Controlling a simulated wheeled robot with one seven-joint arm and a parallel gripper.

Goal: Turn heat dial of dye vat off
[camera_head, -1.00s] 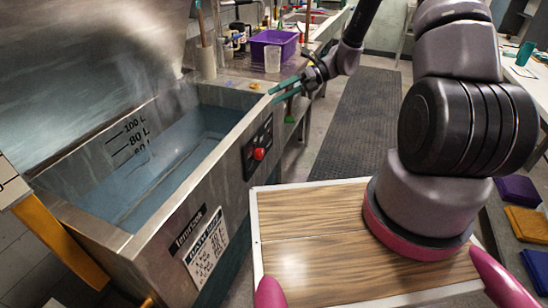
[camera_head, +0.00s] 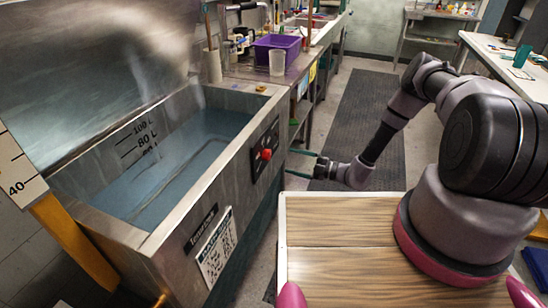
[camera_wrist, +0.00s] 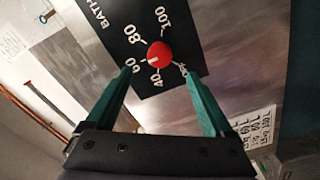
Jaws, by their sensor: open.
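The dye vat (camera_head: 200,190) is a large steel tank of bluish liquid at the left of the head view. Its red heat dial (camera_head: 266,154) sits on a black panel (camera_head: 258,165) on the vat's right side. In the wrist view the dial (camera_wrist: 159,55) is a round red knob with a pale mark, ringed by white numbers such as 40, 60, 80 and 100. My gripper (camera_head: 304,164) has teal fingers, is open and points left toward the panel. In the wrist view its fingertips (camera_wrist: 153,68) stand apart, below the dial and to either side; contact is not visible.
A purple bin (camera_head: 277,46) and a clear cup (camera_head: 277,62) stand on the counter beyond the vat. A dark floor mat (camera_head: 365,110) lies in the aisle. A white table (camera_head: 510,65) is at the far right.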

